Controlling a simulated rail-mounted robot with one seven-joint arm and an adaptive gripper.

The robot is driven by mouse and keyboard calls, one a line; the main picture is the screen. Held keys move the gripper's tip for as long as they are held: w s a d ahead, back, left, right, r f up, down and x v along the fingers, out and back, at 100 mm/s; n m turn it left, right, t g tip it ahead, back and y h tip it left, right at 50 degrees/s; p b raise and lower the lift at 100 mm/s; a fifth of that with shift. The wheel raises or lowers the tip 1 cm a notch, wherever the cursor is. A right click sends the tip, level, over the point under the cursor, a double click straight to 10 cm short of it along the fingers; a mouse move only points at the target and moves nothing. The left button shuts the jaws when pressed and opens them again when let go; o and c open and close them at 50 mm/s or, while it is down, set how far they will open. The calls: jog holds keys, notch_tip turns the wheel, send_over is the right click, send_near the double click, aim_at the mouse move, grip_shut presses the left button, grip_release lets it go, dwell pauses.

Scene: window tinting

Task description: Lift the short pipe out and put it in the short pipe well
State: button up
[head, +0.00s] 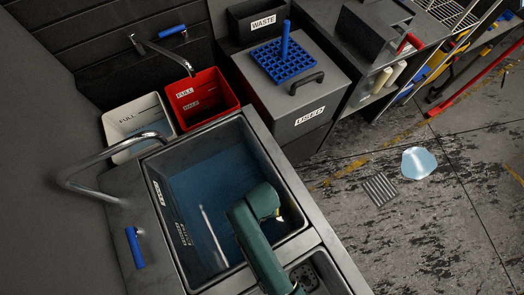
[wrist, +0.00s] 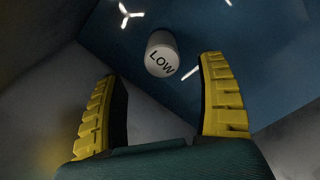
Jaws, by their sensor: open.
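The short pipe is most likely the pale cylinder (wrist: 161,54) with LOW on its end, standing in the blue basin in the wrist view. My gripper (wrist: 160,84) is open and empty. Its yellow ridged fingers are spread on either side of and below the pipe, apart from it. In the head view my green arm reaches into the water-filled sink (head: 180,262) and hides the pipe; only a little of the gripper's yellow (head: 279,213) shows. I cannot make out which place is the short pipe well.
Labels run along the sink's left wall. A thin bright streak (head: 212,235), rod or reflection, shows in the water. A smaller basin (head: 325,268) adjoins it at lower right. A faucet (head: 75,178), a red bucket (head: 200,98), a white bucket (head: 130,125) and the USED bin (head: 300,128) surround the sink.

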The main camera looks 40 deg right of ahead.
notch_tip(320, 180, down, 9)
jog(key=b, duration=0.2)
jog(key=shift+a+r, duration=0.15)
jog(key=shift+a, duration=0.1)
grip_shut()
